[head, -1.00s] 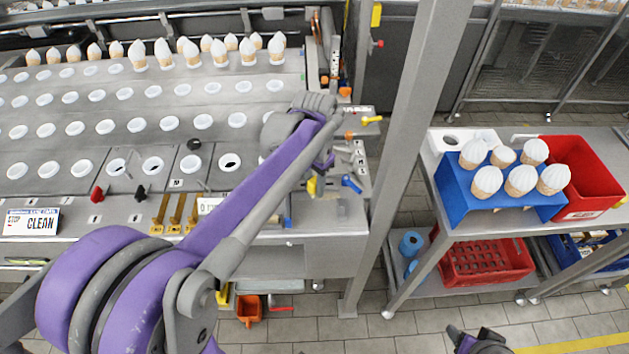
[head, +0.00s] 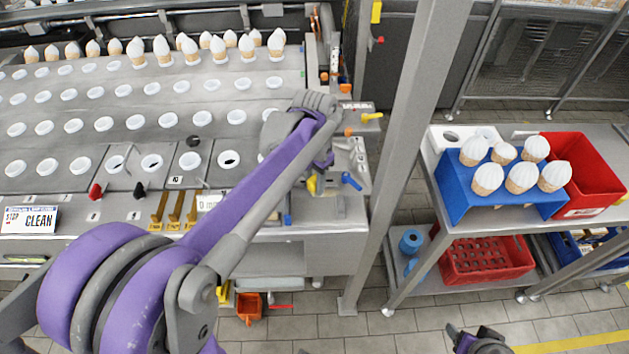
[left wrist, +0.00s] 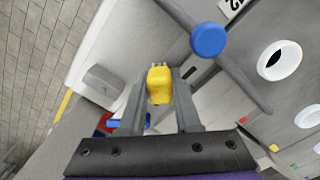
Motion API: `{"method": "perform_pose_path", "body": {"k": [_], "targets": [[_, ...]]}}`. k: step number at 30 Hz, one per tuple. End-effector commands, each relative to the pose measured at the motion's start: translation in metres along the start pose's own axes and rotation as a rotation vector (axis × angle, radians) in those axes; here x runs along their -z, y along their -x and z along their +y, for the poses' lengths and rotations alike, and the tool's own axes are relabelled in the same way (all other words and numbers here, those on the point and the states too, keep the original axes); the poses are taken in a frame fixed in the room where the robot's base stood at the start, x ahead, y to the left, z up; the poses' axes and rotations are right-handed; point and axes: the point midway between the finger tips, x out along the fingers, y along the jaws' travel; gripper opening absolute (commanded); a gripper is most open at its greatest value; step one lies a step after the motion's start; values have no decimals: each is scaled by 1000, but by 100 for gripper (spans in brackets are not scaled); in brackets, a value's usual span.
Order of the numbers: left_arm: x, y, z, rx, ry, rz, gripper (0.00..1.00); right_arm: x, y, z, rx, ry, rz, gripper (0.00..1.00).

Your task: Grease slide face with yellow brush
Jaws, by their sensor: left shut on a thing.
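My left gripper (left wrist: 159,100) is shut on the yellow brush (left wrist: 159,85), whose yellow end shows between the two grey fingers in the left wrist view. In the head view my left arm reaches over the right end of the steel machine, and a yellow piece (head: 312,185) shows just below its wrist. The wrist and forearm hide most of this gripper there. I cannot make out which surface is the slide face, nor whether the brush touches anything. My right gripper (head: 480,342) shows only partly at the bottom edge; its jaws are unclear.
A blue knob (left wrist: 208,40) on a grey bar stands close ahead of the brush. A blue-handled piece (head: 351,182) and a yellow-handled piece (head: 372,116) lie right of my wrist. A steel post (head: 407,150) rises farther right. A blue cone rack (head: 480,201) stands beyond it.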

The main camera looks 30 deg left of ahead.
Motion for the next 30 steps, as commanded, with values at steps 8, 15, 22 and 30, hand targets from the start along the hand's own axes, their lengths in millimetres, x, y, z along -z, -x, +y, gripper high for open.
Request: {"method": "perform_pose_path", "body": {"k": [8,15,22,30], "targets": [[0,-6,0,0,0,0,0,-4,-4,0,0,0,-3,63],[0,-11,0,0,0,0,0,-6,-6,0,0,0,-5,63],[2,-12,1,0,-1,0,0,-6,-6,0,0,0,-5,63],[16,-10,16,-1,-4,0,0,-5,-5,0,0,0,-4,63]]}}
